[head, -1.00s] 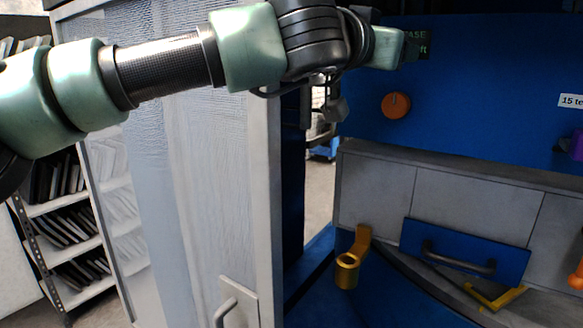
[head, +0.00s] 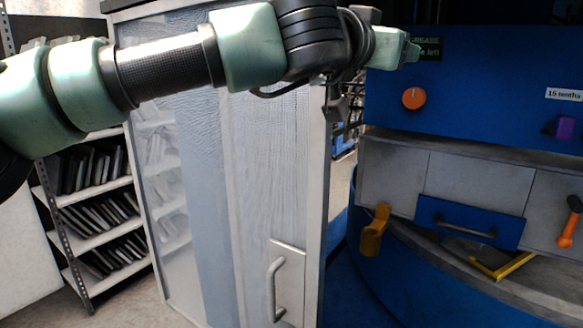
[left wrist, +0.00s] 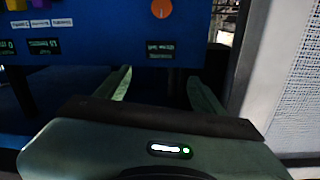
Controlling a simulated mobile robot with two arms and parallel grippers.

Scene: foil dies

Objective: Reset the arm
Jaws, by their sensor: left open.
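My left arm (head: 165,68) reaches in from the left across the top of the head view. It is bent at a dark joint, and its gripper (head: 412,50) points right, in front of the blue machine panel (head: 480,100). In the left wrist view the two green fingers of the gripper (left wrist: 163,85) stand apart with nothing between them. The blue panel with an orange knob (left wrist: 161,8) is beyond them. The fingers look clear of it, though the exact gap is hard to judge. My right gripper is in neither view.
A pale door (head: 265,190) with a grey handle (head: 278,290) stands below my arm. A shelf of dark items (head: 95,215) is at left. The machine has an orange knob (head: 414,98), a purple knob (head: 565,127), a golden bracket (head: 374,232) and a blue drawer front (head: 470,222).

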